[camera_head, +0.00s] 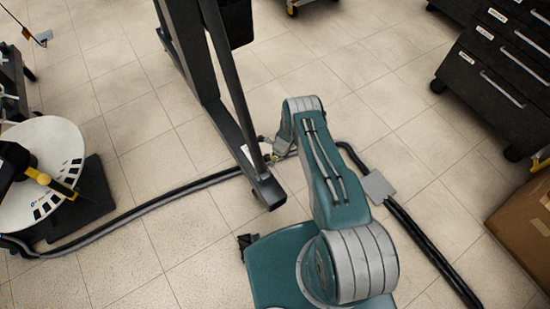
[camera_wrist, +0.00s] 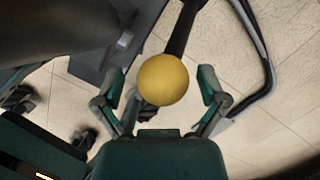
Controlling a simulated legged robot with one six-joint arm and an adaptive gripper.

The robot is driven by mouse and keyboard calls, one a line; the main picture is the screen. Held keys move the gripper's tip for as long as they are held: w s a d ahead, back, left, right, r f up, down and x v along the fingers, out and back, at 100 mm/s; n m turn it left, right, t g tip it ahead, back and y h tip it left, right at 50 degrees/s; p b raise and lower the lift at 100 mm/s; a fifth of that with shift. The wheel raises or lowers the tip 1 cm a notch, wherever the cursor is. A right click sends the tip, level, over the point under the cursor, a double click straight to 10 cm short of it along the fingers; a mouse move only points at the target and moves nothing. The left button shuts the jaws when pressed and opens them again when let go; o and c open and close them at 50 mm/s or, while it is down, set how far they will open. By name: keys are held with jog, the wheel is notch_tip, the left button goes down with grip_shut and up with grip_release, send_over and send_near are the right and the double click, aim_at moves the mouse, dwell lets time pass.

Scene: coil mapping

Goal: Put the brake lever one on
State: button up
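The brake lever, seen in the wrist view as a round yellow knob (camera_wrist: 162,80) on a dark rod, stands between the two fingers of my gripper (camera_wrist: 161,88). The fingers are spread wide, with a visible gap to the knob on each side. In the head view my gripper (camera_head: 277,153) is small and partly hidden beside the foot of a black upright frame (camera_head: 222,110). A small yellow spot shows there, too small to identify. Which number this lever has cannot be read.
A white dial (camera_head: 50,150) with a yellow-and-black pointer stands at the left. Black cables (camera_head: 150,207) run across the tiled floor. Black drawer cabinets (camera_head: 495,75) stand at the upper right, and a cardboard box (camera_head: 520,235) at the right edge. Floor right of my arm is mostly clear.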

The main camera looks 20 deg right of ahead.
jog(key=shift+w+d+r, duration=0.1)
jog(key=shift+d+r, duration=0.05)
jog(key=shift+r, duration=0.45)
jog(key=v, duration=1)
jog(key=shift+r, duration=0.4)
